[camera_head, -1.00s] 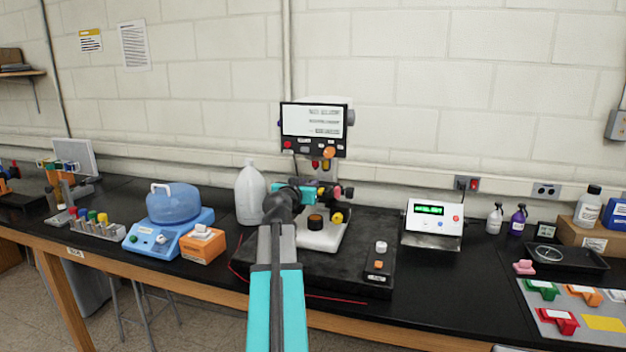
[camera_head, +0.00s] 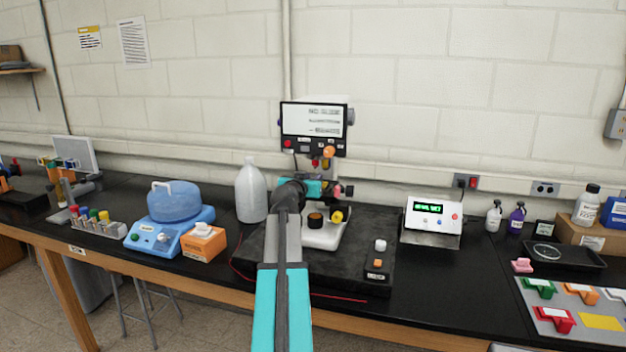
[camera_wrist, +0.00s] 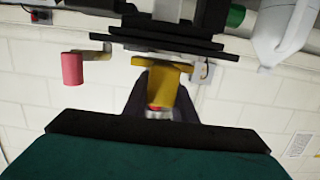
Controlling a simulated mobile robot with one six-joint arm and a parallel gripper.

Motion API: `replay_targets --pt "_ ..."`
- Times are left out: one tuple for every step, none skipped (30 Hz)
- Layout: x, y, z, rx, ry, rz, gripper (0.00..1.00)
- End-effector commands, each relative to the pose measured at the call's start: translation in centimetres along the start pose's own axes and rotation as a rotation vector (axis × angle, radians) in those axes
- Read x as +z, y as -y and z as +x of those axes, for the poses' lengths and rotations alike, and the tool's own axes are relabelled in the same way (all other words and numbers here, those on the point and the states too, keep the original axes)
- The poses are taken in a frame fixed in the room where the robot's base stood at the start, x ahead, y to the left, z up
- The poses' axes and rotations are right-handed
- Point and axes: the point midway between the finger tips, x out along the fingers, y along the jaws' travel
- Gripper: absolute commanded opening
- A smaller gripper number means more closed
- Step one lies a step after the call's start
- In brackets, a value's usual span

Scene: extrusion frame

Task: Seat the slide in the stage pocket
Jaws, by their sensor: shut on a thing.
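My gripper (camera_wrist: 163,90) shows in the wrist view, with its dark fingers closed on a yellow piece (camera_wrist: 158,74) that I take to be the slide or its grip. A small red part shows between the fingers. Dark stacked plates (camera_wrist: 175,34), seemingly the stage, lie just beyond the yellow piece; I cannot tell whether they touch. The pocket cannot be made out. In the head view my arm reaches to the microscope-like instrument with a screen (camera_head: 311,120), and my wrist hides the fingers and the slide.
The instrument's pale base (camera_head: 322,238) stands on a dark slab (camera_head: 345,262). A white jug (camera_head: 251,192) is close on the left, with an orange box (camera_head: 204,243) nearer the front. A meter (camera_head: 433,218) stands to the right. A red knob (camera_wrist: 72,68) sticks out in the wrist view.

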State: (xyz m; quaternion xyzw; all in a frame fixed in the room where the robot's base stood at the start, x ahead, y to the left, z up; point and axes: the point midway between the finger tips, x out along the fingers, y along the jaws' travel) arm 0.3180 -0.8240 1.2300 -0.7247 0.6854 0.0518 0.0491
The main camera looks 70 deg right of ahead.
Motion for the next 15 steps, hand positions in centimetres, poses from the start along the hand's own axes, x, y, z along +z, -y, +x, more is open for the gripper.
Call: replay_targets --pt "-0.3 0.0 0.7 0.001 0.0 0.0 0.0" --pt "-0.3 0.0 0.9 0.001 0.0 0.0 0.0" --pt "-0.4 0.0 1.2 0.001 0.0 -0.001 0.0" --pt "-0.5 0.0 1.5 0.001 0.0 -0.001 0.0" --pt "-0.2 -0.1 1.4 0.001 0.001 -0.001 0.0" --pt "0.1 -0.1 1.3 0.0 0.001 -0.002 0.0" --pt "0.3 0.0 1.3 0.0 0.001 -0.001 0.0" --pt "0.5 0.0 1.3 0.0 0.001 0.0 0.0" --pt "0.7 0.0 1.3 0.0 0.001 -0.001 0.0" --pt "0.7 0.0 1.3 0.0 0.0 -0.001 0.0" --pt "0.8 0.0 1.3 0.0 0.0 -0.001 0.0" --pt "0.9 0.0 1.4 0.0 0.0 -0.001 0.0" --pt "0.9 0.0 1.4 0.0 0.0 -0.001 0.0" --pt "1.0 0.0 1.4 0.0 -0.001 -0.001 0.0" --pt "1.0 0.0 1.4 0.0 -0.001 0.0 0.0"
